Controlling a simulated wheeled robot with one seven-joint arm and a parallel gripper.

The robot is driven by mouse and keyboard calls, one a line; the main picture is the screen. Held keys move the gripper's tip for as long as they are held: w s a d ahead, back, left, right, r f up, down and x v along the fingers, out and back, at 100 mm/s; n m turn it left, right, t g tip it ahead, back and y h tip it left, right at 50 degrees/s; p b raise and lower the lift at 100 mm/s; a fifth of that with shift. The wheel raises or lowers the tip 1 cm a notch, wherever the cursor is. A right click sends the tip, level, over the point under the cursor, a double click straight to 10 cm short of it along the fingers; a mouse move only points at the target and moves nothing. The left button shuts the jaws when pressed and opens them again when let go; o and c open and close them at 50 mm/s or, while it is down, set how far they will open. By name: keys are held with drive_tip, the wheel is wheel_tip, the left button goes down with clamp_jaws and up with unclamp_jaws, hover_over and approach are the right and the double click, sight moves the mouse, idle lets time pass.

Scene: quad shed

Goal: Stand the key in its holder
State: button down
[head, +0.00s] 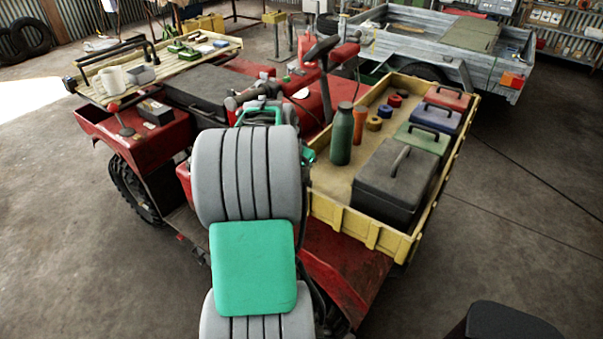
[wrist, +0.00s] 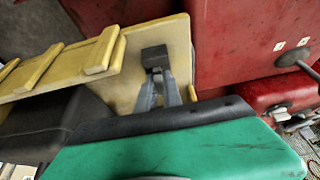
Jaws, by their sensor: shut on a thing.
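In the wrist view my gripper (wrist: 155,62) points away from the camera, its two grey fingers drawn together at a small dark block at their tips. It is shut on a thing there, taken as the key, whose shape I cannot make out. Beyond the tips is the pale yellow side of the cargo bed (wrist: 125,70). In the head view my own arm hides the fingertips and what they hold. I cannot pick out the key's holder for certain in either view.
The red quad's cargo bed (head: 391,240) carries a black toolbox (head: 392,180), a green flask (head: 342,135), tape rolls and several smaller cases. A grey trailer (head: 430,45) stands behind.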

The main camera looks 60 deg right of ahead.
drive_tip(key=c, duration=1.4)
unclamp_jaws()
drive_tip(key=s+v, duration=0.1)
drive_tip(key=v, duration=0.7)
drive_tip(key=w+a+n+t+y, duration=0.15)
drive_tip(key=w+a+n, duration=0.45)
drive_tip(key=a, duration=0.6)
drive_tip(key=w+a+n+t, duration=0.2)
drive_tip(key=w+a+n, duration=0.45)
drive_tip(key=a, duration=0.65)
drive_tip(key=s+a+f+n+y, duration=0.1)
drive_tip(key=a+n, duration=0.3)
drive_tip(key=a, duration=0.6)
drive_tip(key=s+a+f+n+y, duration=0.1)
drive_tip(key=a+f+n+y, duration=0.1)
drive_tip(key=a, duration=0.9)
drive_tip(key=shift+f+n+t+b, duration=0.25)
drive_tip(key=shift+n+t+b, duration=0.1)
drive_tip(key=shift+n, duration=0.5)
